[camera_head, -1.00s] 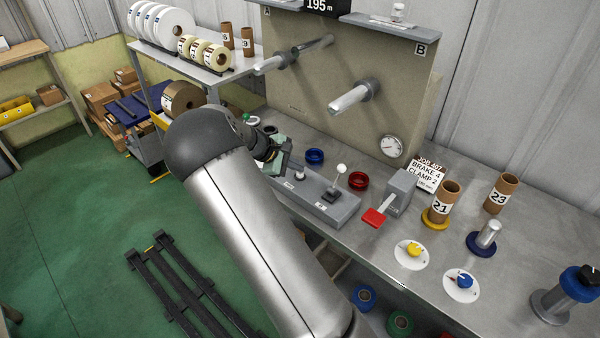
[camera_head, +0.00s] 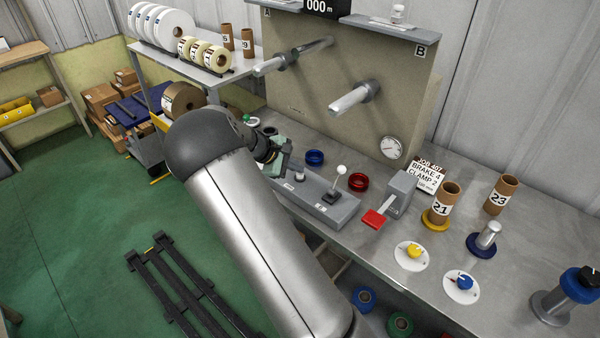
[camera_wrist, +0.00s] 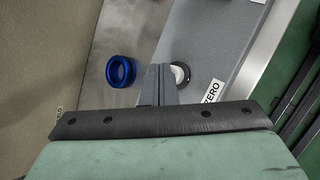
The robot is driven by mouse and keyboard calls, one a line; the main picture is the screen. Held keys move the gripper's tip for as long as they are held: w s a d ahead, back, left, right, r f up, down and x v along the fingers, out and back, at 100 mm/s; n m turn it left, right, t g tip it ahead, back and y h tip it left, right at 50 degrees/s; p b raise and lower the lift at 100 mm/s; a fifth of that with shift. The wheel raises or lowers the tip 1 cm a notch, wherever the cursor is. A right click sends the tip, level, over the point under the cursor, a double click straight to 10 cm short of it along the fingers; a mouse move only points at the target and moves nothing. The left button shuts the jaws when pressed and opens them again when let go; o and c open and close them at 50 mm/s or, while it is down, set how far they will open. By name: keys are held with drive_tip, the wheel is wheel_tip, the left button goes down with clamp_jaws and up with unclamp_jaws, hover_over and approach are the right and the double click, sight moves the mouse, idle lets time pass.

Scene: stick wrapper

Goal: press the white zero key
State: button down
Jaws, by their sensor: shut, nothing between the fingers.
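The white zero key (camera_wrist: 179,74) sits in a dark round ring on the grey control box (camera_head: 337,207), beside a label reading ZERO (camera_wrist: 213,92). It also shows small in the head view (camera_head: 300,175). My gripper (camera_wrist: 160,70) is shut and empty. In the wrist view its fingertips lie right beside the key and cover part of its left side. I cannot tell whether they touch it. In the head view my arm hides much of the gripper. The display (camera_head: 320,6) at the top reads 000 m.
A blue ring (camera_head: 314,157) lies behind the box and a red ring (camera_head: 358,181) near the white-knobbed lever (camera_head: 340,172). A red paddle (camera_head: 375,218) stands to the right. A panel with spindles (camera_head: 355,97) rises behind.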

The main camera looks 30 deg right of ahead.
drive_tip(key=shift+r, duration=0.6)
drive_tip(key=shift+r+p, duration=0.15)
drive_tip(key=shift+p, duration=0.15)
wheel_tip(320, 180, up, 5)
drive_tip(key=p, duration=0.3)
idle(0.6)
drive_tip(key=s+a+r+m+y, duration=0.2)
drive_tip(key=s+a, duration=0.3)
drive_tip(key=s, duration=0.6)
drive_tip(key=s+a+r+m+t+y, duration=0.1)
drive_tip(key=s+a+r+m+y, duration=0.2)
drive_tip(key=s, duration=0.8)
drive_tip(key=s+a+r+m+y, duration=0.2)
drive_tip(key=s+a+m+y, duration=0.1)
drive_tip(key=s+a, duration=0.5)
drive_tip(key=s+y, duration=0.1)
drive_tip(key=s, duration=0.2)
drive_tip(key=shift+s+r+m, duration=0.15)
drive_tip(key=shift+s+m, duration=0.15)
drive_tip(key=shift+s, duration=0.1)
